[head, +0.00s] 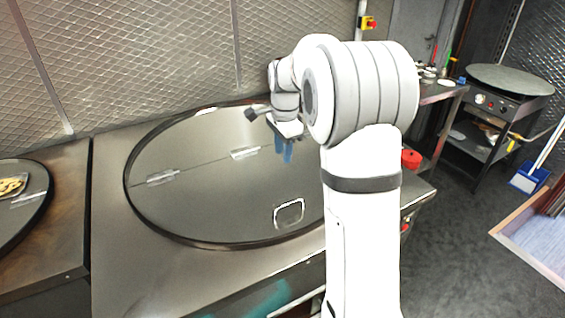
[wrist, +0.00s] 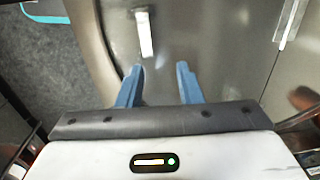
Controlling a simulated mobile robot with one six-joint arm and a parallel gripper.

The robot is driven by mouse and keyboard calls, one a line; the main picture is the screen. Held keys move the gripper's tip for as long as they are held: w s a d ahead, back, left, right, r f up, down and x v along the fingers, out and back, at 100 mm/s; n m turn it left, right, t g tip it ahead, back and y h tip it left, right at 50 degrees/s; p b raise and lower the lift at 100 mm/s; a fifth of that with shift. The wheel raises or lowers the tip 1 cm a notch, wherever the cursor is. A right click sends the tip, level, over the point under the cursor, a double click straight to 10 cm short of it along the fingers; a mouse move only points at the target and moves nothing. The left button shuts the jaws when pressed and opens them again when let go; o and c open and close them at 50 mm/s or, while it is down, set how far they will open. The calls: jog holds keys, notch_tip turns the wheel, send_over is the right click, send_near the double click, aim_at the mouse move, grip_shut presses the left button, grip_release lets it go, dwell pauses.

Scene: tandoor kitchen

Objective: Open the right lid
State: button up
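The right lid (head: 215,205) is a large round metal disc, lying closed on the counter. A seam with two hinges (head: 245,153) crosses it, and a squarish metal handle (head: 289,213) sits near its front rim. In the wrist view the lid (wrist: 215,40) fills the middle, with the handle (wrist: 145,33) as a bright bar and a hinge (wrist: 288,20) at the right. My gripper (head: 284,150) is above the lid, blue fingers pointing down. In the wrist view my gripper (wrist: 159,82) is open and empty, with the handle ahead of the fingertips, apart from them.
A meshed wall (head: 140,60) stands close behind the counter. A round griddle (head: 510,80) stands at the right. The floor (head: 460,250) at right is mostly clear.

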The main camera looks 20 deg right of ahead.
jog(key=shift+r, duration=0.55)
